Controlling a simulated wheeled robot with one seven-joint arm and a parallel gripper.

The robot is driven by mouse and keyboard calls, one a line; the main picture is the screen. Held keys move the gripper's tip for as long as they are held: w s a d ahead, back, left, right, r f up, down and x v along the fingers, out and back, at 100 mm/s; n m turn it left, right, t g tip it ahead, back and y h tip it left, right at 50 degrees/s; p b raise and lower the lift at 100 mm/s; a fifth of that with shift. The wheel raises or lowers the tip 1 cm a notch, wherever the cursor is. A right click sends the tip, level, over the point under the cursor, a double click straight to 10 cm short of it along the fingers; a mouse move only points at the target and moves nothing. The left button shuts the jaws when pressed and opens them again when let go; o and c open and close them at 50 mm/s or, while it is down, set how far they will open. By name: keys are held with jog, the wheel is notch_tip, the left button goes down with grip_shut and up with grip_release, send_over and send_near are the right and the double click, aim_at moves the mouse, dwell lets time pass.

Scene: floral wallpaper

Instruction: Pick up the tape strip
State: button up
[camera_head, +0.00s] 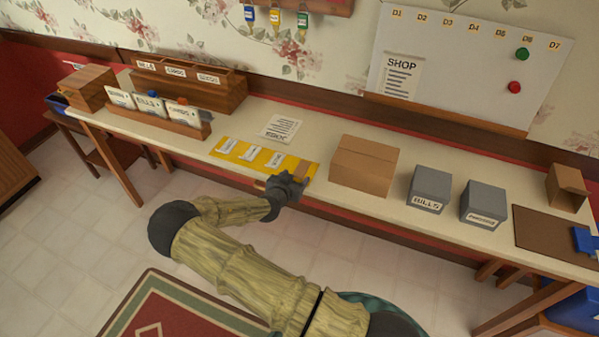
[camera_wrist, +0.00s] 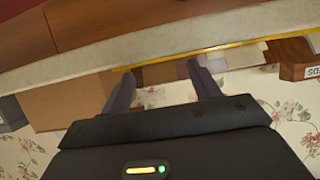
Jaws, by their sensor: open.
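A yellow mat (camera_head: 240,155) lies along the front edge of the long table, with white labelled cards on it. A flat tan-brown piece (camera_head: 302,168), which looks like the tape strip, shows at the mat's right end, just beyond my gripper (camera_head: 290,181). My dark gripper is at the table's front edge, and its hand hides part of this spot. In the wrist view my gripper (camera_wrist: 160,70) has its two fingers apart, with a pinkish-brown piece (camera_wrist: 160,74) seen between them. I cannot tell whether the fingers touch it.
A cardboard box (camera_head: 362,168) stands right of my gripper, with grey boxes (camera_head: 430,188) further right. A wooden card holder (camera_head: 160,120) stands left of the mat. A printed sheet (camera_head: 280,128) lies behind it. A whiteboard (camera_head: 460,70) is above the table.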

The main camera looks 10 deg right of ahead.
jog(key=c, duration=1.1)
jog(key=shift+o, duration=0.2)
jog(key=shift+r, duration=0.1)
notch_tip(320, 180, up, 10)
jog(key=b, duration=0.1)
jog(key=shift+d, duration=0.1)
